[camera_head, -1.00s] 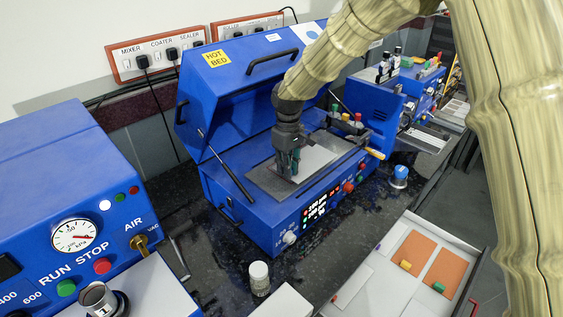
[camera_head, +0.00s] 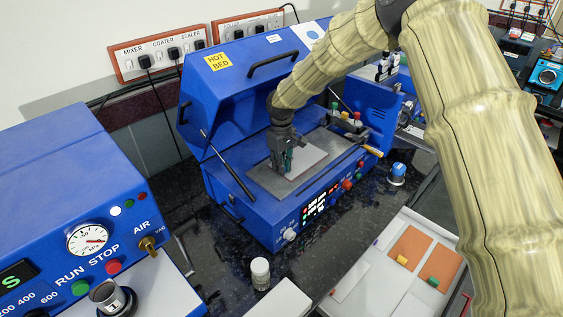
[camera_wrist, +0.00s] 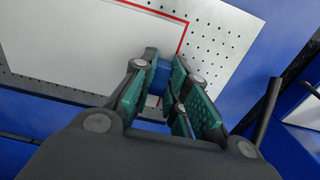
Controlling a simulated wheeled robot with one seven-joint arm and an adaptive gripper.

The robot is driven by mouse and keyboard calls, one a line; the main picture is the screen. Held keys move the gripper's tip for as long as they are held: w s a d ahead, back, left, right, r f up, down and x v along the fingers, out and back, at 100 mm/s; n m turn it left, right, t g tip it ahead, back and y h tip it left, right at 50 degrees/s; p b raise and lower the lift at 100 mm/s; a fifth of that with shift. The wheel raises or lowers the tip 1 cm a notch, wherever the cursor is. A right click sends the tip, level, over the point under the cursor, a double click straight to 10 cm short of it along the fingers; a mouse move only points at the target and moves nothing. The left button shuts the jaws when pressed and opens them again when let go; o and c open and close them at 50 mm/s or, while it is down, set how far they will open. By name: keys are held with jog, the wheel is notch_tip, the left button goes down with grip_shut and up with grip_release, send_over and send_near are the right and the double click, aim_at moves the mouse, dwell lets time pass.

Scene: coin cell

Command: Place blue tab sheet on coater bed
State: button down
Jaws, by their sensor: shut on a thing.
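The coater is a blue machine with its lid up, marked "HOT BED". Its grey coater bed (camera_head: 270,182) is perforated and carries a red outline in the wrist view (camera_wrist: 222,52). A pale sheet lies over the bed (camera_head: 306,160) and fills much of the upper left in the wrist view (camera_wrist: 90,45). My gripper (camera_head: 281,168) is over the bed at the sheet's left part. In the wrist view, its green-padded fingers (camera_wrist: 165,92) are shut on the sheet's blue tab (camera_wrist: 159,76). The sheet's edge is close to the red line. I cannot tell whether the sheet rests flat.
The raised lid (camera_head: 240,75) stands behind the bed, with a strut at the left. A white tray (camera_head: 385,285) with orange sheets bearing yellow and green tabs is at lower right. A small white-capped jar (camera_head: 260,272) and a blue-capped bottle (camera_head: 397,173) stand on the dark counter.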

jog(key=c, duration=1.4)
grip_release()
jog(key=shift+r, duration=0.1)
jog(key=shift+r+b, duration=1.35)
jog(key=shift+r, duration=2.35)
